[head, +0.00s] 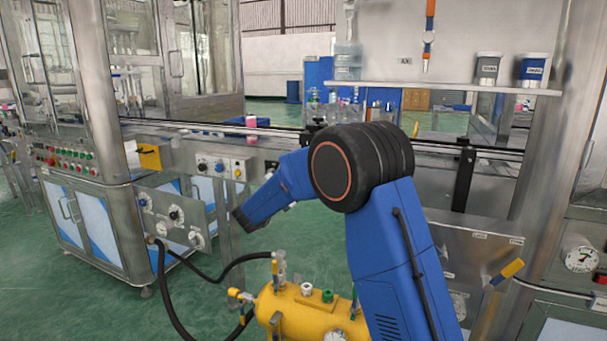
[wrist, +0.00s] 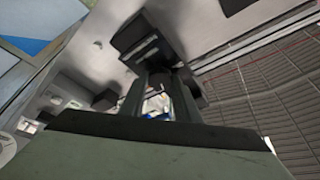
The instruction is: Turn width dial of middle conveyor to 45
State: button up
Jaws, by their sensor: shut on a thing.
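In the wrist view, my gripper (wrist: 158,78) reaches away from the camera, its two dark fingers close together at a dark, blocky part that I take to be the width dial (wrist: 136,37) of the middle conveyor. The jaws are shut on it. No number or pointer on it can be read, so its setting cannot be told. In the head view, the middle conveyor (head: 432,146) runs behind my blue arm. My arm's big black joint covers part of it, and neither the dial nor my fingertips show clearly there.
A yellow tank (head: 300,310) with black hoses stands on the green floor, low in front of the line. Control panels with knobs (head: 222,166) are left of my arm. A shelf (head: 445,87) with two containers is behind the conveyor. A steel cabinet (head: 85,215) stands left.

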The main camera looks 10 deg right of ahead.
dwell(0.3)
jog(key=o, duration=1)
jog(key=shift+o, duration=0.2)
jog(key=v, duration=1.7)
jog(key=shift+s+a, duration=0.2)
jog(key=shift+s, duration=0.05)
